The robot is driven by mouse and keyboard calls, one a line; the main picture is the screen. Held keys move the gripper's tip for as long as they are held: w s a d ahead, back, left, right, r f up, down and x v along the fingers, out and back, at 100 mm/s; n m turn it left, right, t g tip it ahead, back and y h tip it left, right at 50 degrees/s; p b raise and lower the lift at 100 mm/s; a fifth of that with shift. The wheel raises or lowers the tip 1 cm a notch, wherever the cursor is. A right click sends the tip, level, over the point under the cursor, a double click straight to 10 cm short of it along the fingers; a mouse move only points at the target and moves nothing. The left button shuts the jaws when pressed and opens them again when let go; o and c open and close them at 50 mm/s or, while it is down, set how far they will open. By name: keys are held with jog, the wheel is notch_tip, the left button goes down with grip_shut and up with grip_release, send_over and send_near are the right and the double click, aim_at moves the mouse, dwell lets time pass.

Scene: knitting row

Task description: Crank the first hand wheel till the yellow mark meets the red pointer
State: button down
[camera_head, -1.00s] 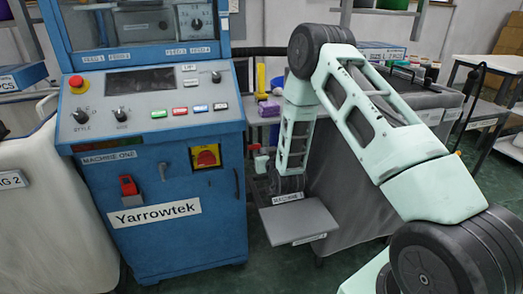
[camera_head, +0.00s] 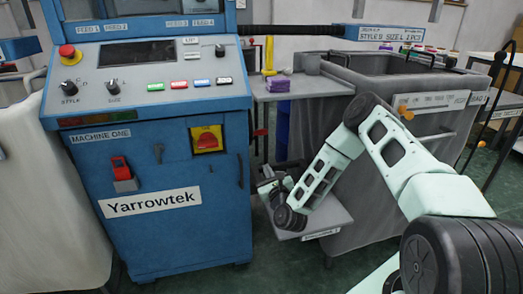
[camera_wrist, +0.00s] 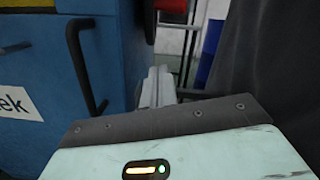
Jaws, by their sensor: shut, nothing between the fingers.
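The blue machine labelled MACHINE ONE (camera_head: 165,170) fills the left middle of the head view. My gripper (camera_head: 265,182) is low beside the machine's right edge. In the wrist view its pale fingers (camera_wrist: 158,86) are together and empty, pointing along the machine's side.
A grey platform (camera_head: 325,222) is under my forearm. A grey fabric bin (camera_head: 365,165) stands to the right. A grey side table (camera_head: 300,88) holds purple blocks and a yellow item. The gap between machine and bin is narrow. A white bin (camera_head: 50,200) is at the left.

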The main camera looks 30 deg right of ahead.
jog(key=w+d+r+m, duration=0.1)
jog(key=w+r+m, duration=0.1)
jog(key=w, duration=0.3)
jog(key=w+d+r+m+b, duration=0.1)
jog(key=w+d+r, duration=0.1)
jog(key=w, duration=0.3)
jog(key=shift+d+r+m+h, duration=0.3)
jog(key=shift+r+m+h, duration=0.1)
jog(key=shift+r, duration=0.2)
notch_tip(320, 180, up, 2)
jog(key=g+p, duration=0.1)
jog(key=p, duration=0.1)
jog(key=shift+s+r+p, duration=0.1)
jog(key=shift+s+p, duration=0.05)
jog(key=shift+p, duration=0.15)
